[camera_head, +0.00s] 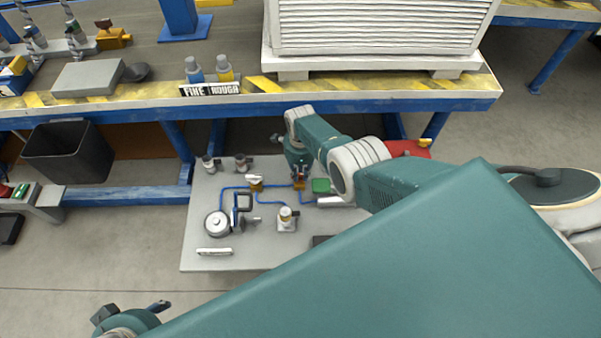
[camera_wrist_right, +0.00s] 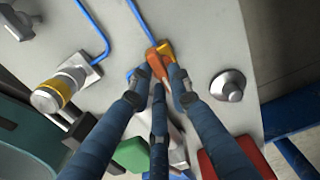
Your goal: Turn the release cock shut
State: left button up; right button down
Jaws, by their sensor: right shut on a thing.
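The release cock has an orange lever (camera_wrist_right: 156,64) and a yellow-orange body (camera_wrist_right: 166,48) on the grey panel, with a blue tube running to it in the right wrist view. My right gripper (camera_wrist_right: 160,84) is shut on the lever, its dark blue fingers around it. In the head view my right gripper (camera_head: 300,171) reaches down to the orange cock body (camera_head: 299,186); the fingers and arm hide most of the lever. My left gripper (camera_head: 133,312) is at the bottom left, away from the panel, partly cut off; its jaw opening is unclear.
The grey panel (camera_head: 200,258) carries a round gauge-like part (camera_head: 217,222), a white and yellow fitting (camera_head: 286,218), a green block (camera_head: 321,186) and blue tubing. A workbench (camera_head: 380,103) stands behind it. A black bin (camera_head: 68,151) is at left. Floor at lower left is clear.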

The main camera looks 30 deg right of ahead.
aim_at(301, 175)
jog(key=c, duration=1.6)
grip_release()
jog(key=shift+r, duration=0.55)
notch_tip(301, 175, up, 11)
jog(key=shift+f, duration=0.1)
